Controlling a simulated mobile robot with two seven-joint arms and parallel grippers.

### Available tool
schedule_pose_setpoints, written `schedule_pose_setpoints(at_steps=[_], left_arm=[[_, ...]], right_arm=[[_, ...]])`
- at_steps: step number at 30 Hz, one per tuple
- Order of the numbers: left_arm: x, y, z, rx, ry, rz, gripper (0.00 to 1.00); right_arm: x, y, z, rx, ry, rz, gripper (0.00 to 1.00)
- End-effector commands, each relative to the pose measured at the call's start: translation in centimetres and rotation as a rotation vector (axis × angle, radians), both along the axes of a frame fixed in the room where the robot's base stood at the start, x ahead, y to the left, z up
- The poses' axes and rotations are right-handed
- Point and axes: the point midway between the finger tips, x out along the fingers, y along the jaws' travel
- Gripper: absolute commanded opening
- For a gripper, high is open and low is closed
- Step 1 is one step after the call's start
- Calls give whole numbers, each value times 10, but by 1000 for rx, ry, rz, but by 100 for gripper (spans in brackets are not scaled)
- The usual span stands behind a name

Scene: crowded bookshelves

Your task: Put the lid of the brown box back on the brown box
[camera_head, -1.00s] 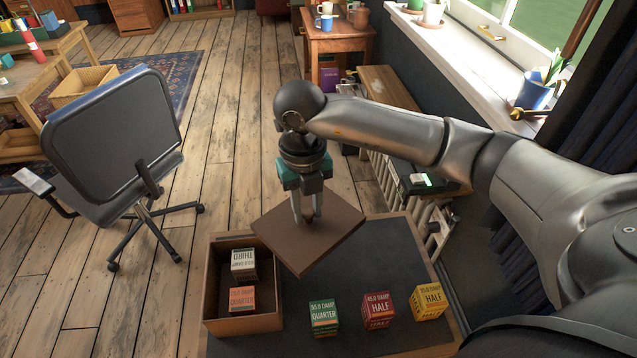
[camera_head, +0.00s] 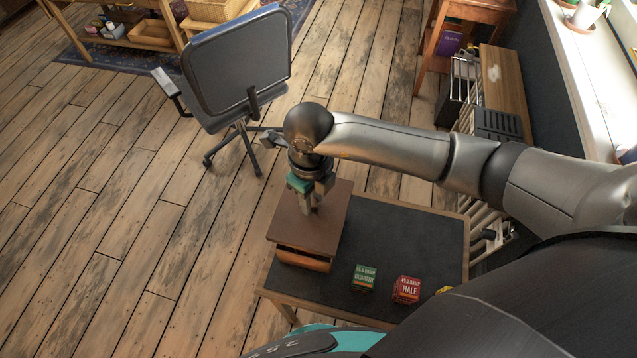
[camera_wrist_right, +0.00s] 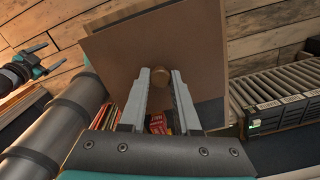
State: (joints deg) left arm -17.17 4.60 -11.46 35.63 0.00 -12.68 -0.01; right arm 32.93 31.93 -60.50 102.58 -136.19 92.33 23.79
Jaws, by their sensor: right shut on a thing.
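The brown square lid (camera_head: 280,222) is over the brown box (camera_head: 305,264) in the head view. A dark gap shows between the lid's front edge and the box wall; I cannot tell whether they touch elsewhere. The box's inside is hidden. My right gripper (camera_head: 314,207) points down and is shut on the lid's round knob (camera_wrist_right: 160,77), which shows between its fingers in the right wrist view. The lid's flat face (camera_wrist_right: 205,45) fills the upper middle there. My left gripper (camera_wrist_right: 47,59) shows at the left of the right wrist view, empty, with its fingers apart.
The box stands at the left side of a dark-topped table (camera_head: 400,240). A green cube (camera_head: 364,278) and a red cube (camera_head: 407,289) stand right of it, with a yellow one partly hidden. An office chair (camera_head: 235,65) stands behind on the wooden floor.

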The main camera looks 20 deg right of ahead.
Motion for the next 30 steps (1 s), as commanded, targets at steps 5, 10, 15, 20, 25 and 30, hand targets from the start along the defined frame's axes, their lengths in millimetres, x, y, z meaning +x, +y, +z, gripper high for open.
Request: schedule_pose_setpoints(at_steps=[5, 10, 15, 20, 25, 30], left_arm=[[-1, 0, -3, -1, 1, 0, 87], [-1, 0, -12, -1, 1, 0, 87], [-1, 0, -25, -1, 1, 0, 87], [-1, 0, -38, -1, 1, 0, 87], [-1, 0, -47, -1, 1, 0, 87], [-1, 0, -48, -1, 1, 0, 87]], right_arm=[[-1, 1, -4, 1, -1, 10, 0], [-1, 1, -16, 1, 0, 9, 0], [-1, 1, -32, 1, 0, 8, 0], [-1, 1, -47, 1, 0, 7, 0], [-1, 1, -57, 1, -1, 7, 0], [-1, 1, -58, 1, -1, 7, 0]])
